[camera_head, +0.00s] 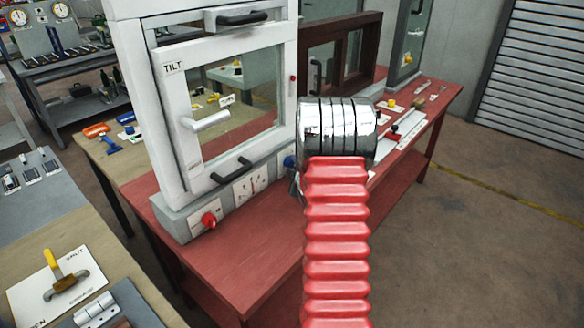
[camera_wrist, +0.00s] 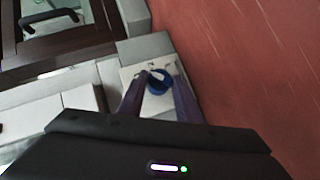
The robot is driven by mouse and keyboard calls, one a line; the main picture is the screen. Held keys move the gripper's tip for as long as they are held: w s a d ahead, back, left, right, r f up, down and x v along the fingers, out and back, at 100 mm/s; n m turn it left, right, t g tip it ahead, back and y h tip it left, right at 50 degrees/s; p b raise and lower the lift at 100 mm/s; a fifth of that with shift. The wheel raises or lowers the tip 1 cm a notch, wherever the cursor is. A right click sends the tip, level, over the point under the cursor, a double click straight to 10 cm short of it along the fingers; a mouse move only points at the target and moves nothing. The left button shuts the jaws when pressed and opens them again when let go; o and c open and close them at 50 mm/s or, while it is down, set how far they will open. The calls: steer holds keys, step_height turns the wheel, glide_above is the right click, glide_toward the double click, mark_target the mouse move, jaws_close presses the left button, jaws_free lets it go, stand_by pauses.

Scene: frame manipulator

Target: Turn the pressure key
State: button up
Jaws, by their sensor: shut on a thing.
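The pressure key is a small round blue knob (camera_wrist: 159,83) on a pale square plate (camera_wrist: 134,73) at the end of a grey block. My gripper (camera_wrist: 157,76) has its two dark purple fingers on either side of this knob and is shut on it. The fingers cover parts of the knob's sides, so its exact turn angle is hard to read. In the head view only a bit of the blue knob (camera_head: 290,162) shows, at the left edge of my arm.
A white window frame (camera_head: 214,110) labelled TILT stands on the red table (camera_head: 262,262), with a red knob (camera_head: 209,220) and sockets on its base. A brown frame (camera_head: 313,32) stands behind. A plate with a yellow-handled lever (camera_head: 54,264) lies at lower left. Floor is clear at right.

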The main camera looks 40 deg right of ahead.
steer(key=shift+d+m+y, duration=0.2)
steer(key=shift+m+y, duration=0.2)
steer(key=shift+y, duration=0.1)
steer(key=shift+s+d+r+m+g+y, duration=0.1)
steer(key=shift+d+m+g+y, duration=0.05)
steer(key=shift+m+g+y, duration=0.4)
steer(key=shift+m+y, duration=0.25)
steer(key=shift+y, duration=0.1)
steer(key=shift+d+r+m+g+y, duration=0.15)
steer(key=shift+m+g+y, duration=0.1)
steer(key=shift+m+y, duration=0.45)
steer(key=shift+d+f+m+g+y, duration=0.15)
steer(key=shift+m+y, duration=0.25)
steer(key=shift+y, duration=0.5)
steer(key=shift+r, duration=0.1)
steer(key=shift+d+m+g+y, duration=0.2)
steer(key=shift+m+y, duration=0.45)
steer(key=shift+y, duration=0.4)
steer(key=shift+d+m+g+y, duration=0.1)
steer(key=shift+d+m+y, duration=0.1)
steer(key=shift+m+y, duration=0.65)
steer(key=shift+d+m+y, duration=0.15)
steer(key=shift+m+y, duration=0.35)
steer(key=shift+y, duration=0.8)
